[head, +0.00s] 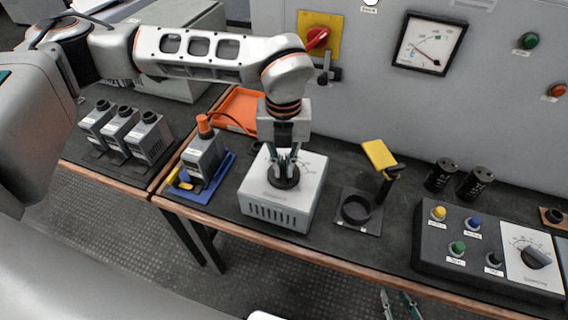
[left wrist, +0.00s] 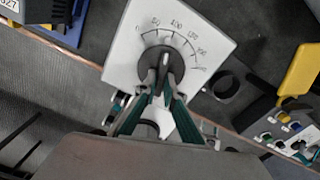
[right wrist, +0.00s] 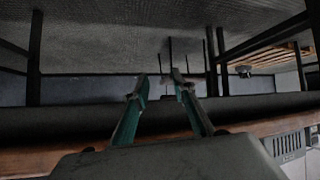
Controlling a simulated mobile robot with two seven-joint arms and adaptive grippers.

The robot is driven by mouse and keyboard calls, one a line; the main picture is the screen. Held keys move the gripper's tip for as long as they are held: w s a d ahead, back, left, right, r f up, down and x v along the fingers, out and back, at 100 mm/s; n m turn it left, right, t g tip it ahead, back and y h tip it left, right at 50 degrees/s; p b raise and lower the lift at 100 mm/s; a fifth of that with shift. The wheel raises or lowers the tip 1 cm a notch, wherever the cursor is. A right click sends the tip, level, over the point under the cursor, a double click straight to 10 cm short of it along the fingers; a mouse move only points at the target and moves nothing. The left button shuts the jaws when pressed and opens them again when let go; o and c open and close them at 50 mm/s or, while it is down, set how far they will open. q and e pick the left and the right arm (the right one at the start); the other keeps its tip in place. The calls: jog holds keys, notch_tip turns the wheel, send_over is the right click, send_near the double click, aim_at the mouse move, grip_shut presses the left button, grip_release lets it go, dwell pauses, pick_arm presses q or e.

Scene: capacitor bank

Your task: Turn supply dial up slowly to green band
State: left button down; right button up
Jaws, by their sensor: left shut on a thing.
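The supply dial is a dark round knob (left wrist: 150,54) on a white-topped supply box (head: 262,205) with a printed scale. My left gripper (head: 286,170) comes down from above, its fingers closed on the knob's raised grip; the fingers also show in the left wrist view (left wrist: 163,88). The knob's light mark seems to point near the 50 to 100 part of the scale, partly hidden by the fingers. The panel meter (head: 428,43) has a thin needle and a small green mark on its arc; its exact reading is too small to tell. My right gripper (right wrist: 170,85) is open and empty, low before the bench.
A blue tray (head: 213,188) with a grey capacitor stands left of the box. A red switch (head: 317,38) is on the panel.

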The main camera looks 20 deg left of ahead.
aim_at(282, 169)
pick_arm(q)
jog(key=shift+a+m+p, duration=0.15)
jog(key=shift+m+p, duration=0.2)
jog(key=shift+m, duration=1.35)
jog(key=c, duration=2.1)
grip_release()
jog(key=shift+c, duration=0.2)
notch_tip(282, 169, up, 12)
